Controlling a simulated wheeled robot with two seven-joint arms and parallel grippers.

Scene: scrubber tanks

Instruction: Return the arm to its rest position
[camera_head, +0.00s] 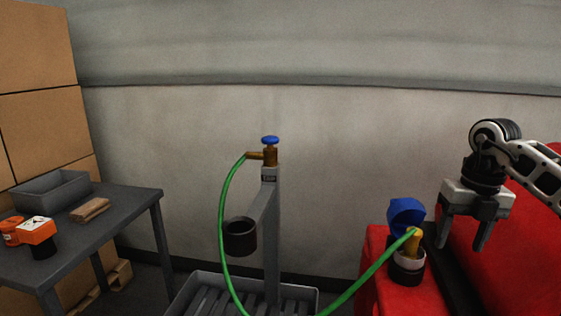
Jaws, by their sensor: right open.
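My right gripper (462,236) hangs at the right of the head view with its two fingers apart, pointing down, with nothing between them. It is up and to the right of a filler opening with a raised blue cap (406,214) on the red scrubber (394,298). A yellow nozzle (413,241) on the end of a green hose (372,271) sits in the black and white filler neck (407,267). The gripper is apart from the nozzle. My left gripper is not in view.
A grey post (272,225) bears a brass tap with a blue handle (270,140) and a dark cup-shaped holder (240,237). A grated basin (306,286) is below. At left, a grey table (130,204) holds a grey bin (55,190), a wooden block (90,210) and an orange tool (38,230).

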